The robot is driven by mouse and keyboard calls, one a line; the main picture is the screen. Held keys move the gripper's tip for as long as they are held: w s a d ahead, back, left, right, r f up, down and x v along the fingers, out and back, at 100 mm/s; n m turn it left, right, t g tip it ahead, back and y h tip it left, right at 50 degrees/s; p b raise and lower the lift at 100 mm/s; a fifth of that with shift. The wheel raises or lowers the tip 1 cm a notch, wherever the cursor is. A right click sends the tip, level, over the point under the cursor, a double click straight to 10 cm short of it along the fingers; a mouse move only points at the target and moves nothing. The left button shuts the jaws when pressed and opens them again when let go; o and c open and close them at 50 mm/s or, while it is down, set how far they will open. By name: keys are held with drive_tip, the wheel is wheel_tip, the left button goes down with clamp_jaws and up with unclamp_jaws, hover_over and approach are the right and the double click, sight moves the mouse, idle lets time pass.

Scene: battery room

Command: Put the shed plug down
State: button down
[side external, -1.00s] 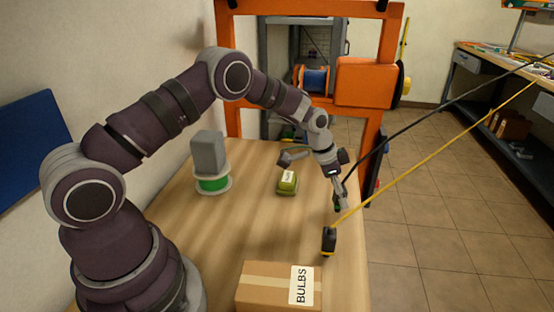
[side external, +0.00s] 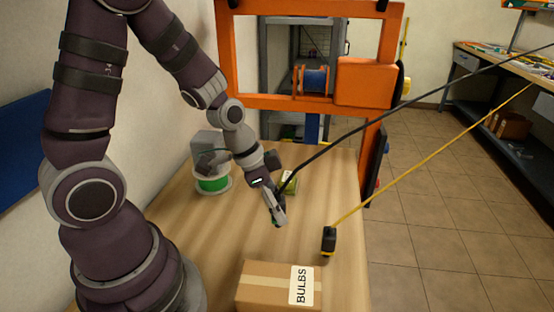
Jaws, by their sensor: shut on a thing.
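My gripper (side external: 279,217) is over the middle of the wooden table, pointing down, shut on a small dark plug with a bit of green on it, mostly hidden by the fingers. A black cable (side external: 390,116) runs from the gripper up to the right. I take this held piece for the shed plug; no label on it is readable. Whether it touches the table is hard to tell.
A cardboard box marked BULBS (side external: 266,288) is at the front. A green labelled item (side external: 290,182) sits just behind my gripper, partly hidden. An orange frame (side external: 300,102) rises at the back.

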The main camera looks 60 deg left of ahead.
drive_tip(key=a+r+n+y, duration=0.2)
drive_tip(key=a+n, duration=0.4)
drive_tip(key=a, duration=0.4)
drive_tip(key=shift+t, duration=0.3)
wheel_tip(320, 180, down, 6)
drive_tip(key=shift+d+f, duration=0.15)
drive_tip(key=shift+f, duration=0.25)
drive_tip(key=c, duration=0.8)
unclamp_jaws()
drive_tip(key=shift+f, duration=0.1)
